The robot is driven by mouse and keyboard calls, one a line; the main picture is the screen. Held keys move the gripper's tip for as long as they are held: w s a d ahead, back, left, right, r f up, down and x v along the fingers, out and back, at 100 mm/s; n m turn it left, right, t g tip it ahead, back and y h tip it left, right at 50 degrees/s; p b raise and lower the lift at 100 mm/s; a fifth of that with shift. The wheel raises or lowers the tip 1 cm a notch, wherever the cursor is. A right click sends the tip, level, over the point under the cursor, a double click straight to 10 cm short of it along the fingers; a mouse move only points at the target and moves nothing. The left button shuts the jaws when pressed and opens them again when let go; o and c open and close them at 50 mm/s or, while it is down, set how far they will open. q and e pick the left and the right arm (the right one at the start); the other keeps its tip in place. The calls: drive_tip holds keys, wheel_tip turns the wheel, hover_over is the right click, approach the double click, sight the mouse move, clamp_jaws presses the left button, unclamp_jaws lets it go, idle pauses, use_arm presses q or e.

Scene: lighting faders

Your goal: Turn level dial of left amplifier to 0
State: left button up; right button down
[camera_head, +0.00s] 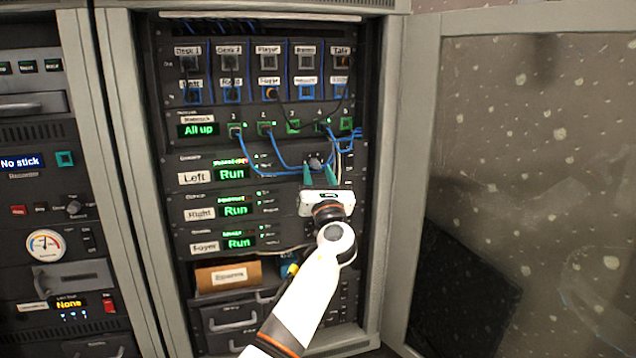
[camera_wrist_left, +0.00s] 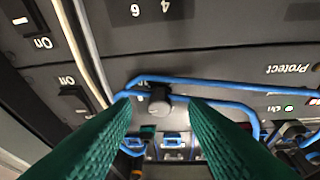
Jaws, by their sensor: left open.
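The left amplifier, labelled "Left" (camera_head: 194,177), is in the middle of the rack with a green "Run" display. Its small grey level dial (camera_head: 315,163) is at the right of its panel. In the left wrist view the dial (camera_wrist_left: 160,100) appears between my fingertips, with blue cables around it. I cannot read its pointer. My left gripper (camera_head: 320,168) is open, its two green fingers pointing at the panel. In the wrist view the fingers (camera_wrist_left: 160,108) stand on either side of the dial with gaps; I cannot tell the depth. My right gripper is not in view.
Blue cables (camera_head: 260,163) loop across the panel close to the dial. Pale cables (camera_wrist_left: 82,50) run beside the "On" switches (camera_wrist_left: 75,97). The "Right" (camera_head: 200,214) and "Foyer" (camera_head: 205,247) amplifiers are below. An open glass door (camera_head: 520,150) stands at the right.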

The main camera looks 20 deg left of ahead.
use_arm(q)
drive_tip(key=shift+w+a+r, duration=0.25)
drive_tip(key=shift+w+r, duration=0.05)
drive_tip(key=shift+w, duration=0.15)
clamp_jaws()
